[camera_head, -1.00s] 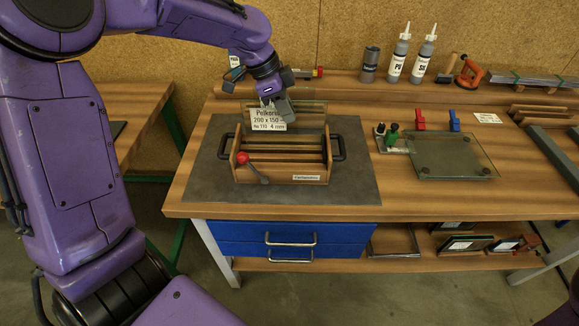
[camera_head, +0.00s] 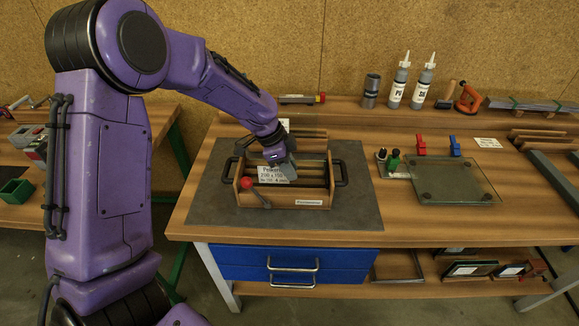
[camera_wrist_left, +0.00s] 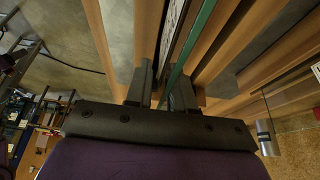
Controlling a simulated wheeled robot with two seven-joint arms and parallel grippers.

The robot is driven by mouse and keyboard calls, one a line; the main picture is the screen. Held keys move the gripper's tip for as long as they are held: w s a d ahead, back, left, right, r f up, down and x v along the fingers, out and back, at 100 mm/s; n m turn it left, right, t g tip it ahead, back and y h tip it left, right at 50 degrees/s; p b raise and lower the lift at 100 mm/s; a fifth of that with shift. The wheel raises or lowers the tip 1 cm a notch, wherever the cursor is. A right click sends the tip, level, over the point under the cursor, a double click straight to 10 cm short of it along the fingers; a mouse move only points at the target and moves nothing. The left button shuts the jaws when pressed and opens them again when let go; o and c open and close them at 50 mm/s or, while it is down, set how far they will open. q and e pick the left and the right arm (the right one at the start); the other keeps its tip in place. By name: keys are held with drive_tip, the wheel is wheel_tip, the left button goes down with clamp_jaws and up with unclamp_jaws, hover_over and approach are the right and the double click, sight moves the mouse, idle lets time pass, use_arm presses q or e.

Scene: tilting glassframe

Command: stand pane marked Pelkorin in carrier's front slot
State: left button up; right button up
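The Pelkorin pane carries a white label (camera_head: 273,174) and is upright at the carrier in the head view. In the left wrist view its green glass edge (camera_wrist_left: 192,42) runs between wooden slats. My left gripper (camera_head: 283,164) is shut on the pane's upper edge, with a finger on either side in the wrist view (camera_wrist_left: 166,92). The wooden carrier (camera_head: 254,198) stands on a dark mat, with black side handles and a red-knobbed lever at its front left. The pane's lower edge is hidden; I cannot tell which slot it is in or how deep. My right gripper is out of view.
A glass plate (camera_head: 455,183) lies on the bench to the right, near red and blue clamps. Bottles (camera_head: 397,84) and a grey cylinder (camera_head: 370,91) stand along the back. The dark mat (camera_head: 215,205) is bare around the carrier.

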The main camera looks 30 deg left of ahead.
use_arm(q)
drive_tip(key=shift+o, duration=0.3)
drive_tip(key=b+v, duration=0.1)
drive_tip(key=v, duration=1.1)
drive_tip(key=shift+r, duration=0.2)
